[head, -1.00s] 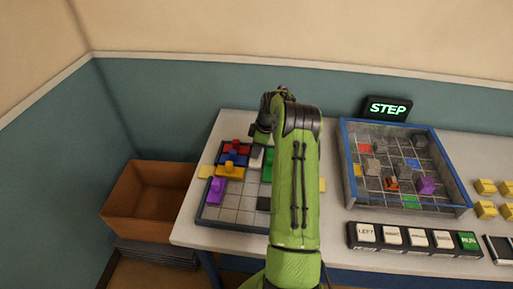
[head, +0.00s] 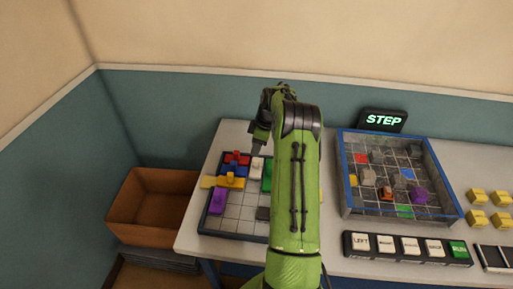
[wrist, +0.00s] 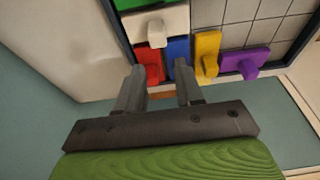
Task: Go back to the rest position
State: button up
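My gripper (wrist: 158,82) is open, with its two fingers apart and nothing held between them. In the head view it (head: 260,146) hangs above the back edge of the gridded board (head: 235,214), beside my green arm. On the board are a red piece (head: 238,157), a blue piece (head: 233,168), a yellow piece (head: 231,181), a purple piece (head: 217,203), a white piece (head: 257,164) and a green piece (head: 266,178). The wrist view also shows the yellow piece (wrist: 207,55) and purple piece (wrist: 245,62) past the fingers. My arm hides the board's right side.
A walled glass-topped grid box (head: 352,207) with small blocks stands right of my arm. In front of it is a row of buttons (head: 410,246). A lit STEP sign (head: 383,120) is behind it. Several yellow blocks (head: 478,218) lie far right. A brown bin (head: 150,210) stands left of the table.

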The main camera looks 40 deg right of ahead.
jog(key=shift+f, duration=0.1)
dwell(0.3)
jog(key=a+r+m+h, duration=0.1)
jog(key=a+r, duration=1)
jog(key=r, duration=0.2)
jog(key=s+a+r+m+t+h, duration=0.1)
jog(key=s+a+r, duration=0.35)
jog(key=a, duration=0.25)
jog(key=s+a+r+m, duration=0.2)
jog(key=s+a+r, duration=0.1)
jog(key=a+r, duration=0.3)
jog(key=s+a+f+m+t, duration=0.1)
jog(key=s+a, duration=0.3)
jog(key=s, duration=0.5)
jog(key=s+a+f+m+t, duration=0.1)
jog(key=s+a+m, duration=0.1)
jog(key=s+a, duration=0.3)
jog(key=s, duration=0.4)
jog(key=shift+a+m, duration=0.15)
jog(key=shift+m, duration=0.15)
